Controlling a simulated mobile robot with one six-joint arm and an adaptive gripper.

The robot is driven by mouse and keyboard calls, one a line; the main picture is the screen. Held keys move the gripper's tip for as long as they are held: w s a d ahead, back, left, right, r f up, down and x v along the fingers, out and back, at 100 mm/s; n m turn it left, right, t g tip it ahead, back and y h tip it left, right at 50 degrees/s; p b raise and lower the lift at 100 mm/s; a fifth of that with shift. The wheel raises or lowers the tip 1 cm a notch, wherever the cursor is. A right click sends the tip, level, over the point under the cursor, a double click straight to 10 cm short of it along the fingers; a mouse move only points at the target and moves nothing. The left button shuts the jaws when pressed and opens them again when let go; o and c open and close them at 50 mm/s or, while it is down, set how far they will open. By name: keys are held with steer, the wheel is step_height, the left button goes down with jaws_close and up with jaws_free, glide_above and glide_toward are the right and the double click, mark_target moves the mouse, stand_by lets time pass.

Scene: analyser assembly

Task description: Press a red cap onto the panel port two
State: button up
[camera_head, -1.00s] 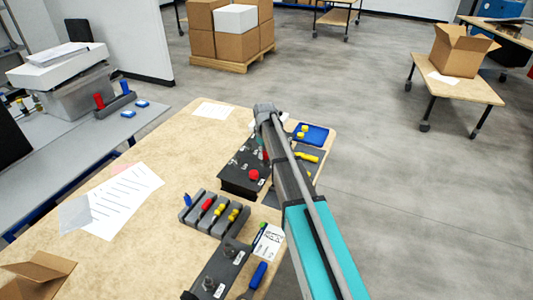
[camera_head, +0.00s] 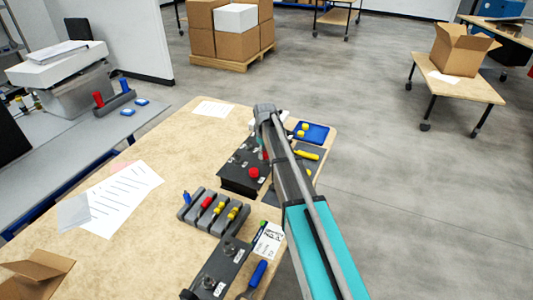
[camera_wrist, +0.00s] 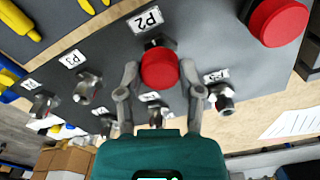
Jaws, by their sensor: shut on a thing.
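In the wrist view my gripper (camera_wrist: 160,75) is shut on a red cap (camera_wrist: 160,68), with one finger on each side. The cap is at the port under the P2 label (camera_wrist: 146,19) on the dark panel (camera_wrist: 210,45). It covers most of that port, so I cannot tell how far it is seated. A larger-looking red cap (camera_wrist: 277,22) is on the panel at the upper right. In the head view the panel (camera_head: 238,180) stands on the table with a red cap (camera_head: 254,173) on it. My arm hides most of the gripper there.
Bare metal ports (camera_wrist: 88,88) labelled P3 and others surround P2. A grey rack (camera_head: 190,215) holds blue, red and yellow pieces. A blue tray (camera_head: 318,133) and a yellow tool (camera_head: 306,154) lie beyond my arm. The table's left part is mostly clear, with papers (camera_head: 112,200).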

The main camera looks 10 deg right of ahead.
steer(key=shift+f+b, duration=0.35)
steer(key=shift+f, duration=0.05)
steer(key=o, duration=0.8)
steer(key=shift+o, duration=0.2)
